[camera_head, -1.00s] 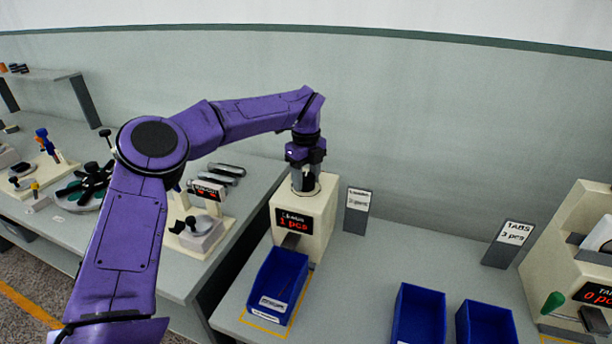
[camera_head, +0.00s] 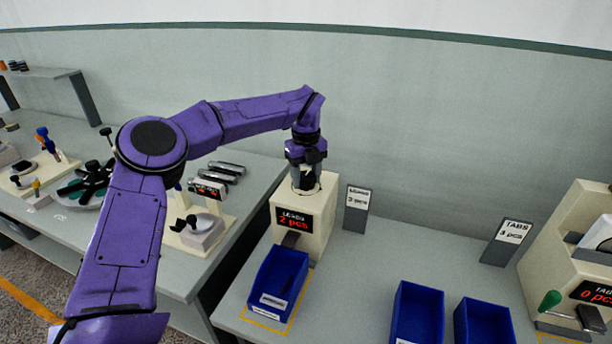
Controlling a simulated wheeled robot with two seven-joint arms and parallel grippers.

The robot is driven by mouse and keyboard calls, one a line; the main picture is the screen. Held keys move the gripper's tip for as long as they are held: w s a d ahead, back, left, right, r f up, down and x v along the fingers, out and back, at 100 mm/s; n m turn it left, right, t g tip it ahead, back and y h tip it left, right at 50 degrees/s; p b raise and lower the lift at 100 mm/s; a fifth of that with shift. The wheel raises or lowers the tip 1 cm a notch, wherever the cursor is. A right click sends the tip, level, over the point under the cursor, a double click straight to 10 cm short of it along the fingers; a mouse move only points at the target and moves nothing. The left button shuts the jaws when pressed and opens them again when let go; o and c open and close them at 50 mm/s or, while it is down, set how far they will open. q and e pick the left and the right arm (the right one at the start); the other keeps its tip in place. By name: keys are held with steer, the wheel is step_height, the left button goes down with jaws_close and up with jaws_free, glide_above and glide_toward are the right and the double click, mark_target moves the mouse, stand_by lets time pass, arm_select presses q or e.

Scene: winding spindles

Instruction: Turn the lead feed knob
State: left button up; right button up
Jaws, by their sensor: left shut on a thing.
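The cream lead feeder (camera_head: 318,218) stands on the grey bench, and its display (camera_head: 294,220) reads 2 pcs in red. My left gripper (camera_head: 306,180) points down onto the feeder's top and is shut on the lead feed knob, which the fingers mostly hide. A blue bin (camera_head: 279,284) sits in front of the feeder's chute (camera_head: 291,239), with a dark thin piece visible inside it. A sign (camera_head: 357,208) behind the feeder appears to read Leads, 3 pcs. My right gripper is not in view.
Two more blue bins (camera_head: 418,312) stand at the front right. The tabs feeder (camera_head: 570,250) with a green-handled lever (camera_head: 551,300) is at the right, beside a TABS 3 pcs sign (camera_head: 507,242). A left bench (camera_head: 150,262) holds fixtures. The bench between the feeders is mostly clear.

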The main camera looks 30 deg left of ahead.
mark_target(307, 175)
arm_select(q)
steer(key=o, duration=1)
steer(key=shift+s+f, duration=0.15)
steer(key=shift+f, duration=0.1)
steer(key=shift+o, duration=0.2)
steer(key=shift+r, duration=0.1)
steer(key=shift+r, duration=0.3)
step_height(307, 175, up, 10)
steer(key=shift+b, duration=0.35)
steer(key=shift+f, duration=0.1)
